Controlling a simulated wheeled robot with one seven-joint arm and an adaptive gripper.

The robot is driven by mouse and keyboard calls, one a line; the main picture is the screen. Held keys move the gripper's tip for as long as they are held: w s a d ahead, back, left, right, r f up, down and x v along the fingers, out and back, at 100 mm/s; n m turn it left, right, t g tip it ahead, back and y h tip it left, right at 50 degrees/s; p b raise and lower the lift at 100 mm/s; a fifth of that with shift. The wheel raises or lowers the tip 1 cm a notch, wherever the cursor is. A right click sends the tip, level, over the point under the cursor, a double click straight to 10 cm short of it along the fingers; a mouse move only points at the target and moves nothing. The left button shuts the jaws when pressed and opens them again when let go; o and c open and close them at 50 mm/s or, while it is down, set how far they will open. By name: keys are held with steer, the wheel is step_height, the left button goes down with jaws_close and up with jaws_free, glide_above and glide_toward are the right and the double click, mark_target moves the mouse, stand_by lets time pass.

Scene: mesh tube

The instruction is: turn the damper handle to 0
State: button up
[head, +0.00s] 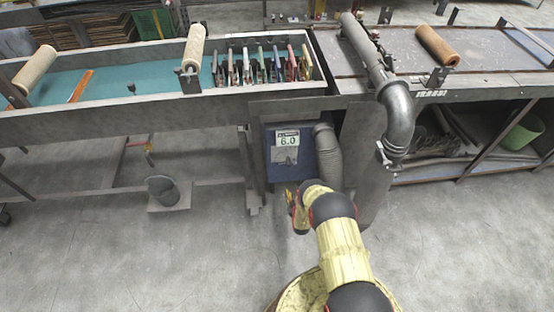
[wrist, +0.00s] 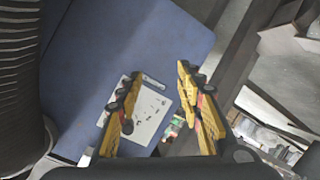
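A small lever-like part (head: 381,152) sits at the grey pipe elbow (head: 399,112) in the head view. It may be the damper handle, but it is too small to tell its setting. My gripper (head: 293,199) is low in front of the blue box, left of and below that part. In the wrist view my gripper (wrist: 158,75) is open, with a clear gap between its yellow fingers and nothing held. The blue box (wrist: 165,40) lies beyond the fingers. No damper handle can be made out in the wrist view.
A label reading 6.0 (head: 288,141) is on the blue box. A ribbed hose (head: 328,158) runs beside it, large at the wrist view's left (wrist: 20,90). A bench with clamps (head: 262,68) stands above. The front floor is clear.

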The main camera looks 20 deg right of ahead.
mark_target(289, 166)
steer(key=w+r+t, duration=0.1)
steer(key=r, duration=0.2)
steer(key=w+r+n+t, duration=0.1)
steer(key=w+r+t, duration=0.1)
steer(key=r, duration=0.2)
steer(key=w+r+t+h, duration=0.1)
steer(key=w+r, duration=0.1)
steer(key=r, duration=0.2)
steer(key=shift+d+n, duration=0.15)
steer(key=shift+n, duration=0.25)
steer(key=b+x, duration=0.2)
steer(key=x, duration=0.4)
steer(key=shift+w+f, duration=0.1)
steer(key=shift+x, duration=0.8)
steer(key=shift+c, duration=0.8)
steer(key=c, duration=0.7)
jaws_close()
